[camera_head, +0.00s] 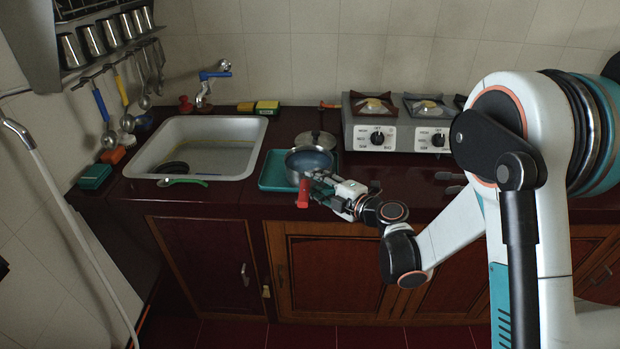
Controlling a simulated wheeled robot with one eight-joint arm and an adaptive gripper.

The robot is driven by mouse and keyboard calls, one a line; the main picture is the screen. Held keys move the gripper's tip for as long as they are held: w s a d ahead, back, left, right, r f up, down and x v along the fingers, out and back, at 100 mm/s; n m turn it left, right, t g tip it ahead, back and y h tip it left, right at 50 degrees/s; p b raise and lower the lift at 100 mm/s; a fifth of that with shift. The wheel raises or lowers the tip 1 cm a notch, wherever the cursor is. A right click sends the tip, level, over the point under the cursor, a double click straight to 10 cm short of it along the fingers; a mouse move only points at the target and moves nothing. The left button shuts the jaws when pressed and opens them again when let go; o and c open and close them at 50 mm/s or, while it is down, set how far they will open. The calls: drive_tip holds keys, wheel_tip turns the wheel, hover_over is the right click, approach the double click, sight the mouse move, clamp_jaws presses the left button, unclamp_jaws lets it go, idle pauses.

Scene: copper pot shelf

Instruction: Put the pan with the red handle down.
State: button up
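The pan with the red handle (310,160) is a small metal pan with a dark bluish inside. Its red handle (303,194) points toward the camera, past the counter's front edge. My gripper (317,184) comes from the right and appears shut on the handle near the pan's body; the fingertips are small and partly hidden. The pan overlaps a teal tray (270,174) on the counter and seems to be above it. Any gap between pan and tray is hard to judge.
A lidded pot (316,138) stands just behind the pan. A stove (378,132) is to the right. Utensils hang on the left wall. Counter right of the tray looks mostly clear.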

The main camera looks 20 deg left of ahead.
drive_tip(key=p+v, duration=0.1)
drive_tip(key=v, duration=0.8)
drive_tip(key=w+d+r+m+t+h, duration=0.2)
drive_tip(key=w+d+r+m+t, duration=0.25)
drive_tip(key=r, duration=0.45)
drive_tip(key=w+d+r+m+t+h, duration=0.1)
drive_tip(key=d+r+m+t+h, duration=0.3)
drive_tip(key=d+r, duration=0.4)
drive_tip(key=s+d+r+m+h, duration=0.3)
drive_tip(key=d+r+m+h, duration=0.4)
drive_tip(key=d+m, duration=0.35)
drive_tip(key=s+d+f+m+g+h, duration=0.3)
drive_tip(key=s+d+f+m+g, duration=0.15)
drive_tip(key=s+d, duration=0.45)
drive_tip(key=s+a+f+m+g+y, duration=0.1)
drive_tip(key=s+f, duration=0.3)
drive_tip(key=s, duration=0.5)
drive_tip(key=s+a+f+m+g+y, duration=0.1)
drive_tip(key=s+f+m+g, duration=0.2)
drive_tip(key=s, duration=0.6)
drive_tip(key=shift+a+f+g, duration=0.35)
drive_tip(key=shift+f+g, duration=0.15)
drive_tip(key=shift+g, duration=0.3)
